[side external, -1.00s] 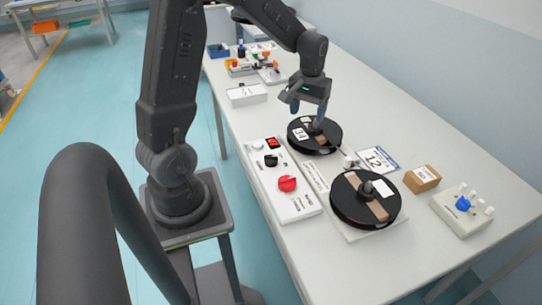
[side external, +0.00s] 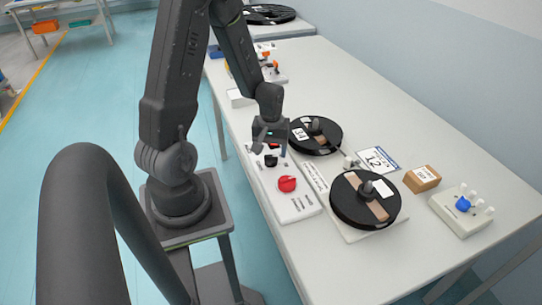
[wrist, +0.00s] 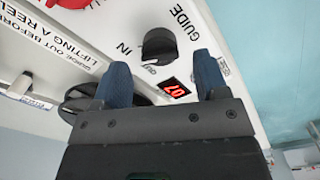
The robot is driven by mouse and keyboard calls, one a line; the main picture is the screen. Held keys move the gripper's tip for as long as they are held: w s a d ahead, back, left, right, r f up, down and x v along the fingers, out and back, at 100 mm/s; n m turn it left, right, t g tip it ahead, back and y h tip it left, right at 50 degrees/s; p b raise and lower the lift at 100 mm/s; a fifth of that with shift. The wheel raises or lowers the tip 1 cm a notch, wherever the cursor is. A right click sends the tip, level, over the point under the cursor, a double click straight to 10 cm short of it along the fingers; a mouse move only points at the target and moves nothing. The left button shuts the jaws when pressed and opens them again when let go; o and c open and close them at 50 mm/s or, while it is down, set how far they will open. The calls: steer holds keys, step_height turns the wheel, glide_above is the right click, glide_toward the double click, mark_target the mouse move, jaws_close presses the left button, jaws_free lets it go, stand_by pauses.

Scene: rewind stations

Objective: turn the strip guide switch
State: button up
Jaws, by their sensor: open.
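The strip guide switch (wrist: 158,44) is a black round knob on a white control panel (side external: 296,206), beside the printed words GUIDE and IN. In the side view the knob (side external: 271,160) sits just below my gripper (side external: 270,150). My gripper is open and empty above the panel. In the wrist view its two blue fingertips (wrist: 162,66) are spread, with the knob beyond the gap between them, apart from both fingers.
A red display (wrist: 174,88) reading 07 lies by the knob. A red button (side external: 287,184) is nearer on the panel. Two black reels, (side external: 316,134) and (side external: 365,199), stand right of it. A cardboard box (side external: 422,179) and a box with a blue knob (side external: 462,210) are farther right.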

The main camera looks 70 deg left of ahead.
mark_target(271, 159)
steer(key=shift+f, duration=1.45)
